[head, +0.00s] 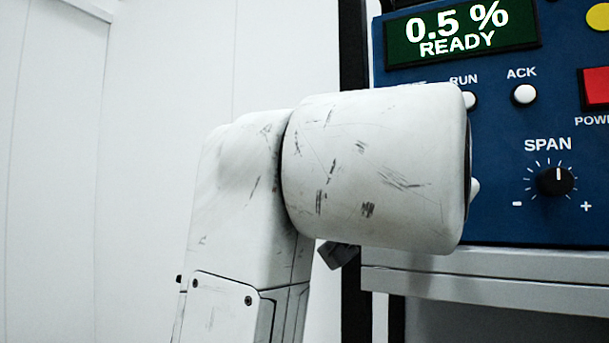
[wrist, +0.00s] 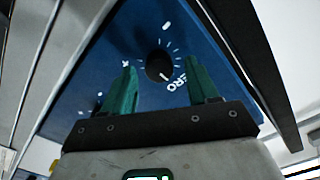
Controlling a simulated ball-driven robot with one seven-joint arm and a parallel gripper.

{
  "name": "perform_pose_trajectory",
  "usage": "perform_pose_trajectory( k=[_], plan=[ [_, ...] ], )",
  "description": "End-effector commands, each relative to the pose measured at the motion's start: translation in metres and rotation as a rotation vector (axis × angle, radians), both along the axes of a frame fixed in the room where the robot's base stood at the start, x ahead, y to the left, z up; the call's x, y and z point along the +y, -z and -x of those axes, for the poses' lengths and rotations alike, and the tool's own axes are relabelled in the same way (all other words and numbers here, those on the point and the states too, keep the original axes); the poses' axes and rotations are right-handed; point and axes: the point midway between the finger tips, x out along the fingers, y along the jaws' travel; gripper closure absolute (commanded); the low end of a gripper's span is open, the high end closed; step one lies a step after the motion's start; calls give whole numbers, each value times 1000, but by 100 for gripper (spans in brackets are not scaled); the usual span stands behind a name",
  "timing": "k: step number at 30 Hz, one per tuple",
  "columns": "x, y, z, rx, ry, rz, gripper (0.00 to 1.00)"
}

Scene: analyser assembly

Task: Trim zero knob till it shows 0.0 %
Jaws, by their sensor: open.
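The display (head: 462,32) on the blue analyser panel reads 0.5 % READY in the head view. The zero knob (wrist: 160,66) is black and round with a white pointer mark and tick marks around it. It shows in the wrist view, with its label partly covered by a finger. My gripper (wrist: 162,74) is open, its two green fingers to either side of the knob in the picture. I cannot tell whether they reach it or touch it. In the head view my arm hides the zero knob and my gripper.
The SPAN knob (head: 556,181) sits at the right, below the white ACK button (head: 524,94) and the red power switch (head: 596,86). The RUN button (head: 469,100) is partly hidden by my arm. A grey shelf edge (head: 490,270) runs under the panel.

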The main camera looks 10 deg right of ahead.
Motion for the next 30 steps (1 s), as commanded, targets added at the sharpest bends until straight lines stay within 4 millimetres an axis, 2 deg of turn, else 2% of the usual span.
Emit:
perform_pose_trajectory(
  k=[11, 27, 30],
  plan=[
    [-4, 0, -5, -2, 0, 0, 41],
    [-4, 0, -5, -1, 1, 0, 92],
    [-4, 0, -4, -1, 1, 0, 97]
  ],
)
